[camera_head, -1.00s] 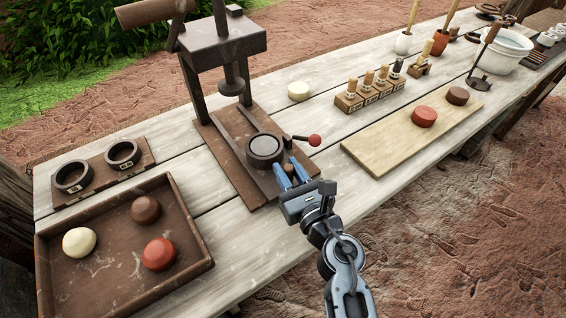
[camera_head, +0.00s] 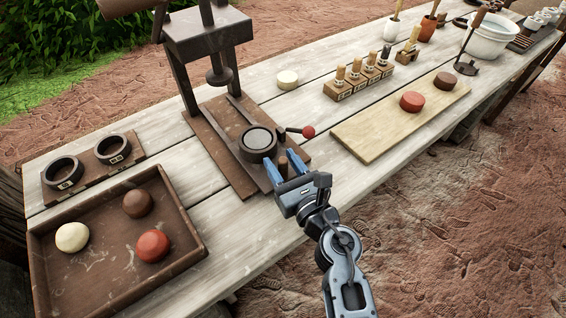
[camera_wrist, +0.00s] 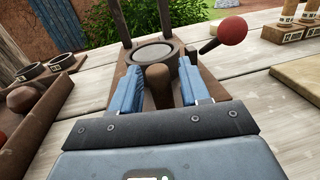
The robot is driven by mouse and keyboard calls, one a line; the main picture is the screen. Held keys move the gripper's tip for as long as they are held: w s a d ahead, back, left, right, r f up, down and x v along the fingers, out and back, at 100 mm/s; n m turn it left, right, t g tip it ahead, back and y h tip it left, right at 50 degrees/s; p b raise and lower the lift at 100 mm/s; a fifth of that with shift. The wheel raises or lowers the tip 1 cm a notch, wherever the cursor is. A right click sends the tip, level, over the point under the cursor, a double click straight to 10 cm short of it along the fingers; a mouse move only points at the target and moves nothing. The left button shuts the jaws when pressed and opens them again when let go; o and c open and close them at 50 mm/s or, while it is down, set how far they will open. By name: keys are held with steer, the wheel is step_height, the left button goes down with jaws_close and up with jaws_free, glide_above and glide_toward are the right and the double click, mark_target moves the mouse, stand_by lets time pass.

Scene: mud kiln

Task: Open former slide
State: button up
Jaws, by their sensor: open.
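In the wrist view the fingers (camera_wrist: 158,86) appear apart from the peg, with a gap on both sides. The fingers hide part of the slide's near end.
A lever with a red knob (camera_head: 308,132) sticks out just right of the former. The press frame (camera_head: 207,38) rises behind. A tray of clay balls (camera_head: 60,291) stands left, and a pale board with clay discs (camera_head: 375,139) lies right.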

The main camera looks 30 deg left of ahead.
steer(key=shift+v, duration=3.95)
steer(key=s+d+r+m+t+h, duration=0.1)
steer(key=s+d+m+t+h, duration=0.25)
steer(key=s+d+m, duration=0.55)
steer(key=s+d+m+t+h, duration=0.3)
steer(key=s+d+m+t, duration=0.15)
steer(key=d+m, duration=0.9)
steer(key=s+d+r+m+g+h, duration=0.1)
steer(key=s+d+r+m+h, duration=0.3)
steer(key=m, duration=0.8)
steer(key=s+d+r+m+g+h, duration=0.1)
steer(key=s+d+r+m+h, duration=0.4)
steer(key=s+d+m, duration=0.4)
steer(key=s+m, duration=0.3)
steer(key=m, duration=0.1)
steer(key=shift+s, duration=0.25)
steer(key=shift+r, duration=0.15)
